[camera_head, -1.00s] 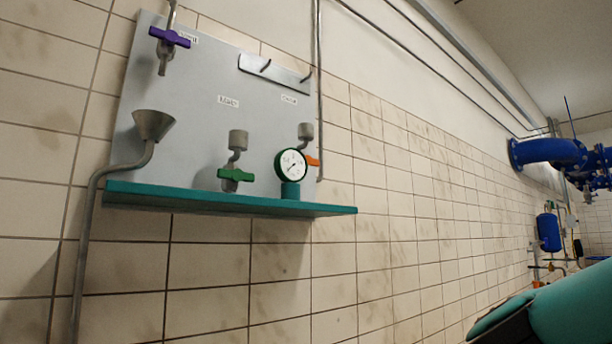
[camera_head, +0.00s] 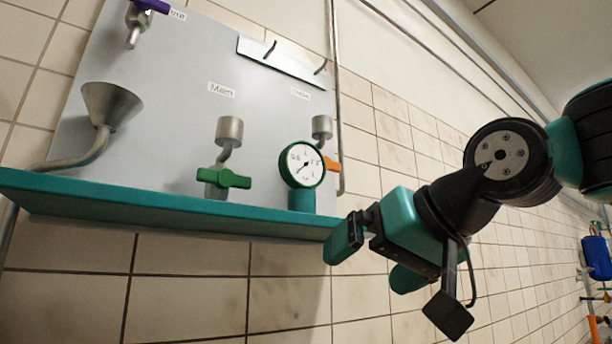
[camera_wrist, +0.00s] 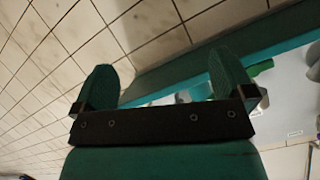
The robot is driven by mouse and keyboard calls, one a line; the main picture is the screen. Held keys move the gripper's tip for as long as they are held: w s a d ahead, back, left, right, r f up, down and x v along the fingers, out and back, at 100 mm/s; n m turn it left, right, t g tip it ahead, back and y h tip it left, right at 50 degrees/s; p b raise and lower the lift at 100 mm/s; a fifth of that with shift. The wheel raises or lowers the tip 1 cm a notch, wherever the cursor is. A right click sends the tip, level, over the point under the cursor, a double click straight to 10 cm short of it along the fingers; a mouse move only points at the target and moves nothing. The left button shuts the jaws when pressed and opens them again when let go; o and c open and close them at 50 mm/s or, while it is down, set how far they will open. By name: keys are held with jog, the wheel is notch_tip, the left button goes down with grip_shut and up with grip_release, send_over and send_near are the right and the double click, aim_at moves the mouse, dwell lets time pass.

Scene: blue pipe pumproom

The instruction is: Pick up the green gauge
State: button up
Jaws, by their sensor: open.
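The green gauge (camera_head: 302,166) has a round white dial with a green rim. It stands upright on a teal base at the right part of the teal shelf (camera_head: 150,212). My gripper (camera_head: 375,260) is open and empty, to the right of the gauge and lower, near the shelf's right end and apart from the gauge. In the wrist view, my gripper (camera_wrist: 165,70) shows two spread fingers, with the shelf's teal edge behind them. The gauge cannot be made out clearly in the wrist view.
A green-handled valve (camera_head: 223,179) is left of the gauge, and an orange handle (camera_head: 332,165) is just behind it. A grey funnel (camera_head: 108,105) and a purple-handled valve (camera_head: 140,22) are farther left. The tiled wall (camera_head: 190,290) lies behind and below the shelf.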

aim_at(309, 158)
notch_tip(309, 158, up, 17)
jog(key=s+m+t+y, duration=0.1)
jog(key=m+t+y, duration=0.1)
jog(key=t, duration=0.2)
jog(key=p+x, duration=0.4)
jog(key=x, duration=0.6)
jog(key=shift+w+r, duration=0.1)
jog(key=shift+w+a+p, duration=0.3)
jog(key=shift+w+p, duration=0.1)
jog(key=shift+w, duration=0.1)
jog(key=p+x, duration=0.3)
jog(key=x, duration=0.1)
jog(key=shift+w+r, duration=0.15)
jog(key=shift+w, duration=0.05)
jog(key=shift+w+a, duration=0.3)
jog(key=shift+w, duration=0.05)
jog(key=c, duration=0.8)
